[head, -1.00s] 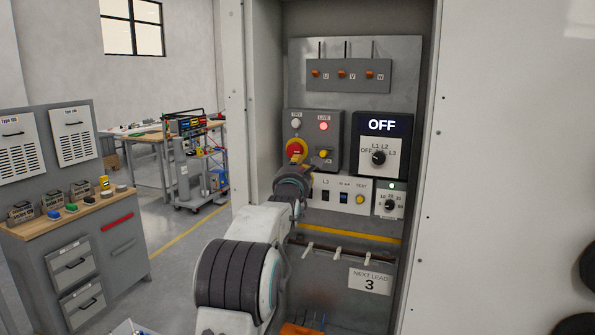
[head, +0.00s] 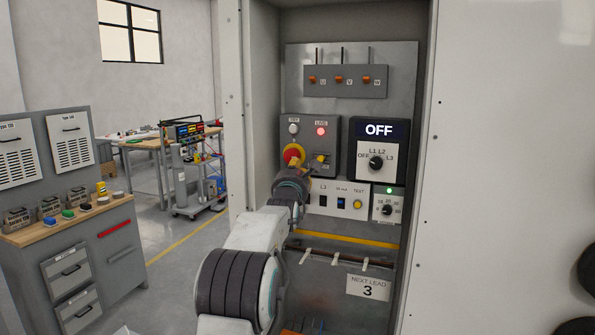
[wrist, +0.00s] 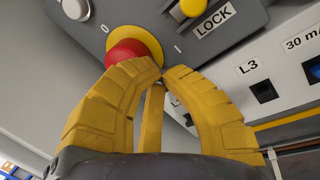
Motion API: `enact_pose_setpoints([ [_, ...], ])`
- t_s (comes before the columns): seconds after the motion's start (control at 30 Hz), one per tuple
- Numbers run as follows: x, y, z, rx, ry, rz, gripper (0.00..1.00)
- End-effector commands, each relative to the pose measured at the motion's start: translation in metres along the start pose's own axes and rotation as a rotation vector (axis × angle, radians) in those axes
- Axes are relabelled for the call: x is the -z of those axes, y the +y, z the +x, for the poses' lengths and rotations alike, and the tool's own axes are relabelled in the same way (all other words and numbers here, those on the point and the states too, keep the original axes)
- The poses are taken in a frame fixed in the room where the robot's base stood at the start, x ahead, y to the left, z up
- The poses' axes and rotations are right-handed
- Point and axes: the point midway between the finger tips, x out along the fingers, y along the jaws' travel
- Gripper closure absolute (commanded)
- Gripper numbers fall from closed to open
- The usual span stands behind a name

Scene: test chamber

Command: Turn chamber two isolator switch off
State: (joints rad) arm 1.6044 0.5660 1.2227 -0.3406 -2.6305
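The isolator switch (head: 294,153), a red knob on a yellow ring, is on a grey box (head: 325,133) inside the cabinet. In the wrist view its red knob (wrist: 127,52) shows at upper centre, between marks 0 and I. My gripper (head: 293,166) is just below the switch in the head view. In the wrist view its yellow fingers (wrist: 159,66) come together at the tips, in front of the knob's lower right edge. I cannot tell whether they touch it. The knob's lower part is hidden by the fingers. The red LIVE lamp (head: 321,131) is lit.
A yellow LOCK knob (wrist: 194,8) is close to the right of the switch. A dial unit (head: 376,162) reading OFF stands farther right. Cabinet side walls bound the space.

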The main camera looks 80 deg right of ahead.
Motion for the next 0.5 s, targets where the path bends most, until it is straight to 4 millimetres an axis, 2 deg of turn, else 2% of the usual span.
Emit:
enact_pose_setpoints([
  [0.5,-0.0034,0.0067,0.0014,-0.008,-0.002,0.000,1.00],
])
